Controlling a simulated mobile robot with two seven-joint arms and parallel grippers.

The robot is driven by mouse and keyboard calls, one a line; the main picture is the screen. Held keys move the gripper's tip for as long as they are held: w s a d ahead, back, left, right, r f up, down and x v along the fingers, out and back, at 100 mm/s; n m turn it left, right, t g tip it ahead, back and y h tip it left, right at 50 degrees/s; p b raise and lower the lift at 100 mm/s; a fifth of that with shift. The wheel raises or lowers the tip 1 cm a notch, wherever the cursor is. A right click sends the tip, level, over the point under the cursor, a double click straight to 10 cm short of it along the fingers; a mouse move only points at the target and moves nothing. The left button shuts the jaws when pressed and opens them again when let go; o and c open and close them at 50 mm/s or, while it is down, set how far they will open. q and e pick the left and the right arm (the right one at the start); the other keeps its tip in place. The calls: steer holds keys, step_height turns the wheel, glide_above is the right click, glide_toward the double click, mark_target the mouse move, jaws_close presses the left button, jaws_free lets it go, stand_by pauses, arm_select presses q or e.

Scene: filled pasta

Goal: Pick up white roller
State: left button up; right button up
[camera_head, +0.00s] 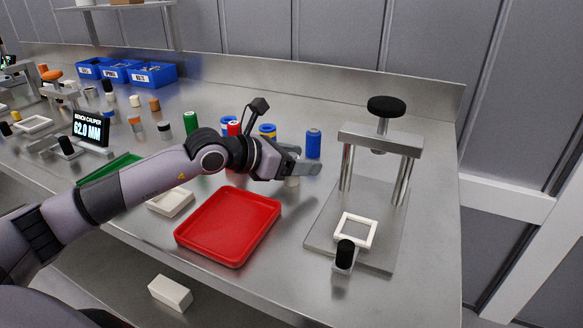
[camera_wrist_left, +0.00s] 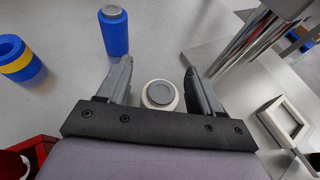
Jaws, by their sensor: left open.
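The white roller (camera_wrist_left: 160,94) stands upright on the bench, with a grey round top, between the two open fingers of my left gripper (camera_wrist_left: 160,85) in the left wrist view. There is a gap on both sides of it. In the head view my left gripper (camera_head: 303,160) is low over the bench behind the red tray, and only a small part of the white roller (camera_head: 292,181) shows below the fingers. My right gripper is not in view.
A blue roller (camera_head: 314,144) stands just beyond my left gripper, and a blue and yellow one (camera_wrist_left: 18,58) stands to the left. The red tray (camera_head: 190,238) lies in front. A press (camera_head: 381,139) with a white frame (camera_head: 371,234) stands to the right.

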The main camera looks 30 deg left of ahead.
arm_select(q)
steer(key=c, duration=1.1)
